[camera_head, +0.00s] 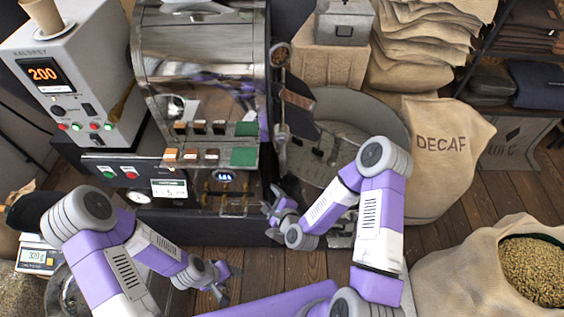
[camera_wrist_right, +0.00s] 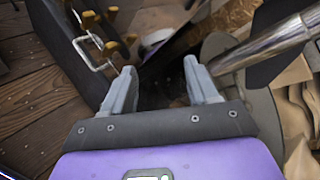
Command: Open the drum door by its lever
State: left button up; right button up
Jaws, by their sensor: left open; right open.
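The roaster's shiny metal drum housing (camera_head: 205,65) stands in the upper middle of the head view. Narrow metal fittings (camera_head: 282,130) hang along its right side above the cooling tray; I cannot tell for sure which is the door lever. My right gripper (camera_head: 272,207) is open and empty, low beside the roaster's front right corner. In the right wrist view its two fingers (camera_wrist_right: 160,78) are apart with nothing between them. A thick metal rod (camera_wrist_right: 262,45) passes to the right of them, apart from the fingers. My left gripper (camera_head: 230,284) is open and empty above the floor, in front of the roaster.
The round cooling tray (camera_head: 385,112) sits right of the drum. A metal bracket with brass-coloured knobs (camera_wrist_right: 95,48) is left of my right fingers. A decaf sack (camera_head: 440,170) and an open bean sack (camera_head: 450,280) stand at right. The control box (camera_head: 75,75) is at left. Wooden floor shows in front.

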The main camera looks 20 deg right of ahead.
aim_at(284, 166)
jog(key=w+d+r+m+t+h, duration=0.1)
jog(key=m, duration=0.2)
jog(key=w+d+r+m+t+h+b, duration=0.1)
jog(key=d+r+m+t, duration=0.1)
jog(key=m, duration=0.2)
jog(key=w+d+r+m+t+h+b, duration=0.1)
jog(key=r+m+h, duration=0.1)
jog(key=m, duration=0.2)
jog(key=shift+d+r+t, duration=0.1)
jog(key=shift+d+t, duration=0.15)
jog(key=shift+t, duration=0.15)
jog(key=shift+w+d+r+m+h, duration=0.1)
jog(key=shift+d+r+m+h, duration=0.2)
jog(key=shift+m, duration=0.3)
jog(key=shift+w+d+r+m+h, duration=0.15)
jog(key=shift+m+h, duration=0.15)
jog(key=shift+m, duration=0.3)
jog(key=shift+w+d+r, duration=0.1)
jog(key=shift+w, duration=0.15)
jog(key=w, duration=0.6)
jog(key=shift+w+d, duration=0.4)
jog(key=shift+c, duration=0.2)
grip_shut()
